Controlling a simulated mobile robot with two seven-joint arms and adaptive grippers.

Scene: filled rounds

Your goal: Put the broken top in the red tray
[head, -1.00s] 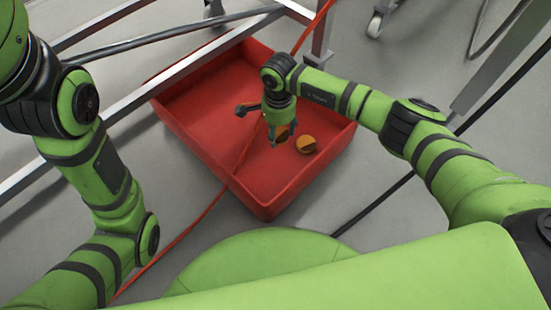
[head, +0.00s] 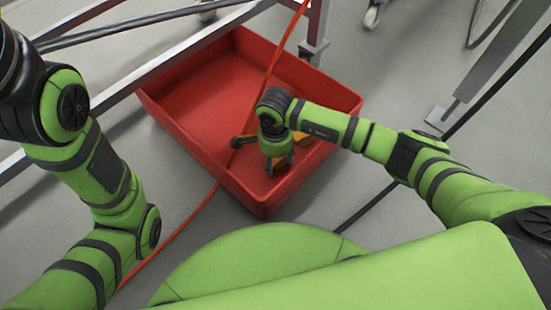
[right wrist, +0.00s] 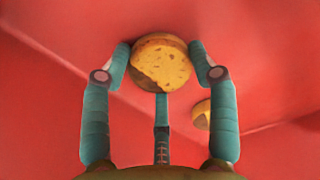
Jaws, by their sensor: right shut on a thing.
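My right gripper (head: 278,166) is down inside the red tray (head: 190,82), towards its near right part. It is shut on a round yellow-orange piece with a ragged brown patch on its lower left (right wrist: 161,62), which looks like the broken top. In the right wrist view the two side fingers press on the piece from left and right, and a third finger stands below it. In the head view the fingers mostly hide the held piece. I cannot tell whether it touches the tray floor. My left gripper is out of view.
A second round yellow-and-brown piece (right wrist: 202,114) lies in the tray, partly behind a finger. A red cable (head: 262,92) crosses over the tray. A metal frame bar (head: 150,82) runs along the tray's far left side. The tray's left part is bare.

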